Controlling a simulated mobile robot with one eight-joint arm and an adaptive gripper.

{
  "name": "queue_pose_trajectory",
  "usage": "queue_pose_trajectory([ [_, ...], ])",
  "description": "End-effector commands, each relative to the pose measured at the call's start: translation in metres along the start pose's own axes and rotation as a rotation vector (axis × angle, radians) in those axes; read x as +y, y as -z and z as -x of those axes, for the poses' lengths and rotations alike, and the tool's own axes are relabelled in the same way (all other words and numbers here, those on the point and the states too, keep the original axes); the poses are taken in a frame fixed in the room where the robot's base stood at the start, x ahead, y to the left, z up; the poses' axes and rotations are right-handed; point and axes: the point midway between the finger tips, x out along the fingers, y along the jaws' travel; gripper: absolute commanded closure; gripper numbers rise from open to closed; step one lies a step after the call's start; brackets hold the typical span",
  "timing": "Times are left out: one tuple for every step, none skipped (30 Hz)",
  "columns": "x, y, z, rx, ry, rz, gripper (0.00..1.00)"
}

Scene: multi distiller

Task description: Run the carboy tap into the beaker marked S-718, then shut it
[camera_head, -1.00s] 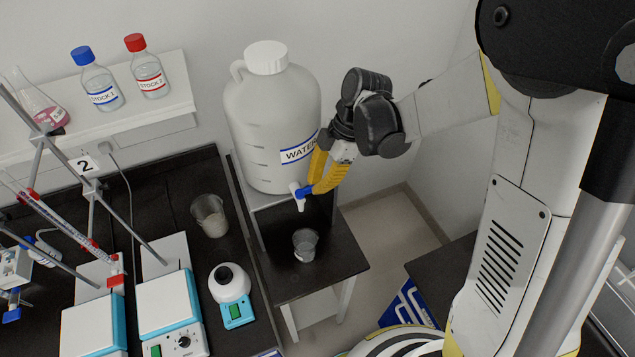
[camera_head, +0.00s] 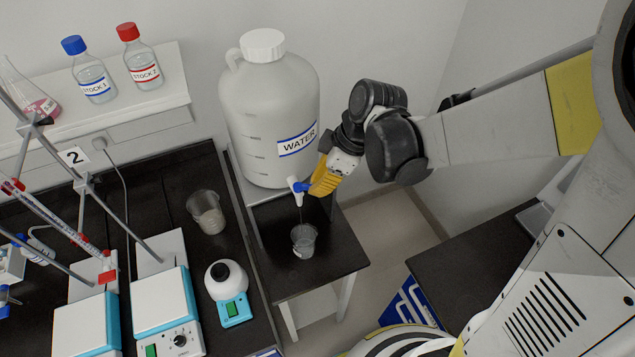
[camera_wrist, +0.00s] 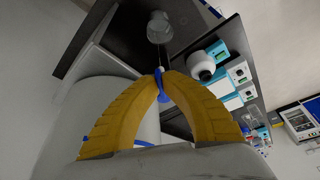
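The white carboy labelled WATER (camera_head: 270,115) stands on a raised shelf. Its white tap with a blue handle (camera_head: 304,187) is at the lower front; the handle also shows in the wrist view (camera_wrist: 161,86). My gripper (camera_head: 314,187) is at the tap, its yellow fingertips closed together on the blue handle in the wrist view (camera_wrist: 161,76). A clear beaker (camera_head: 304,241) stands upright on the black stand below the spout; I cannot read any mark on it. A thin line runs from the spout down to the beaker, like a stream of water.
Another beaker (camera_head: 207,212) with pale contents stands on the black bench to the left, near a small round-topped device (camera_head: 227,281) and hotplates (camera_head: 163,305). Stock bottles (camera_head: 93,70) stand on the wall shelf. The stand is clear around the beaker.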

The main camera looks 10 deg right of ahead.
Motion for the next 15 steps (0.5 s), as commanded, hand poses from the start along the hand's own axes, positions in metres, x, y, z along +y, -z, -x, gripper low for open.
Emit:
queue_pose_trajectory([
  [-0.0023,-0.0004,-0.0009,-0.001,-0.009,-0.023,1.0],
  [-0.0032,-0.0003,-0.0008,-0.001,-0.015,-0.037,1.0],
  [-0.0041,-0.0001,-0.0007,0.0,-0.024,-0.057,1.0],
  [-0.0045,0.0,-0.0007,0.0,-0.029,-0.07,1.0],
  [-0.005,0.0,-0.0007,-0.001,-0.034,-0.083,1.0],
  [-0.0056,0.0,-0.0007,-0.001,-0.04,-0.097,1.0],
  [-0.006,0.0,-0.0006,-0.001,-0.044,-0.107,1.0],
  [-0.0063,0.0,-0.0006,-0.001,-0.048,-0.115,1.0],
  [-0.0067,0.0,-0.0005,-0.001,-0.052,-0.127,1.0],
  [-0.0069,0.0,-0.0004,-0.001,-0.055,-0.133,1.0],
  [-0.0071,0.0001,-0.0004,-0.001,-0.058,-0.138,1.0],
  [-0.0073,0.0002,-0.0004,-0.001,-0.06,-0.145,1.0],
  [-0.0075,0.0002,-0.0004,-0.001,-0.061,-0.149,1.0],
  [-0.0076,0.0003,-0.0004,-0.001,-0.062,-0.152,1.0],
  [-0.0077,0.0003,-0.0004,-0.001,-0.063,-0.154,1.0],
])
